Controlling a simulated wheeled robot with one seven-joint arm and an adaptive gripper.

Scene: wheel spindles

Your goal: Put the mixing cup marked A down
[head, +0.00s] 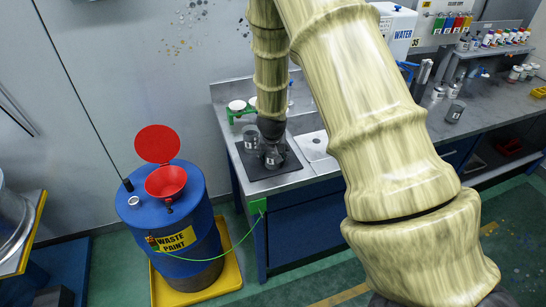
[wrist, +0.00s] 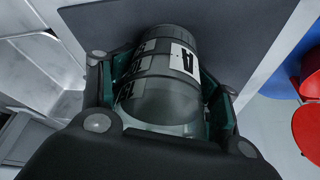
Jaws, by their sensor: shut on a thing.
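The mixing cup marked A (wrist: 160,98) is a clear grey cup with a white label; its black mark shows turned in the wrist view. My gripper (wrist: 163,82) is shut on it, with a dark green finger on either side. In the head view my gripper (head: 271,134) is over the dark mat (head: 285,172) at the left end of the bench. The held cup (head: 272,159) shows just below it, over the mat. I cannot tell whether its base touches the mat.
Another clear cup (head: 250,139) stands on the mat, close behind and left of the held one. A green rack (head: 234,116) with white lids is behind. A sink (head: 317,147) is to the right. A blue waste paint drum (head: 193,209) with a red funnel stands left of the bench.

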